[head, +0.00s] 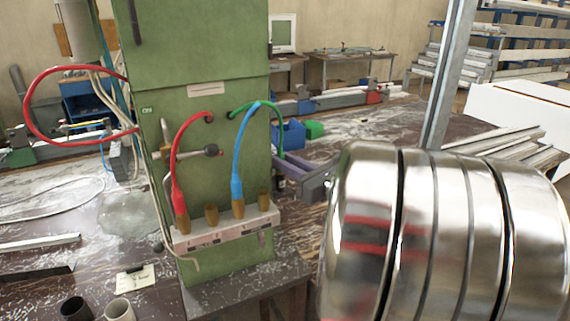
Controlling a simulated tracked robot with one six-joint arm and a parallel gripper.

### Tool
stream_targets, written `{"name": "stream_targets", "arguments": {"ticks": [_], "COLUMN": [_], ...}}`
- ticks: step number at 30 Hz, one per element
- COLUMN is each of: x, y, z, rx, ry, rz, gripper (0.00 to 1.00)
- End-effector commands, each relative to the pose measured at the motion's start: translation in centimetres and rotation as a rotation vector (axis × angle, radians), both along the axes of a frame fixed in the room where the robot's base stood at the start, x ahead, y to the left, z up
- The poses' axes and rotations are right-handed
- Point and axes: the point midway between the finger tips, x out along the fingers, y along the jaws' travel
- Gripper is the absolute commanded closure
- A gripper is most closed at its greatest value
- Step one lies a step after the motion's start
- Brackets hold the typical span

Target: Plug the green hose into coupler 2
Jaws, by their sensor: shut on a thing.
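The green hose (271,108) leaves the upper front of the green cabinet (225,87), arcs right and drops past the cabinet's right edge. Its lower end is near a dark piece there, and I cannot make out its plug. A pale coupler strip (228,232) on the cabinet front carries a row of brass couplers. The red hose (174,160) ends at the leftmost and the blue hose (237,155) at the third. The second from the left (211,214) and the rightmost (264,199) are empty. Their labels are too small to read. My gripper is not in view.
A large shiny ribbed metal cylinder fills the lower right, very close; I cannot tell whether it is mine. A knobbed rod (207,151) sticks out from the cabinet. Blue (290,133) and green (314,129) bins stand behind it. Two cups (119,309) stand at the bottom left.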

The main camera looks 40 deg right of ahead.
Motion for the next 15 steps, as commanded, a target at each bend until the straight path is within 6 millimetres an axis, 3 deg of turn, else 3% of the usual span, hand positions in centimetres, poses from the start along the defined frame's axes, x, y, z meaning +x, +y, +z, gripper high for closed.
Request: {"name": "stream_targets", "arguments": {"ticks": [15], "x": [0.01], "y": [0.0], "z": [0.52], "rx": [-0.001], "ry": [-0.001], "rz": [0.0], "gripper": [1.0]}}
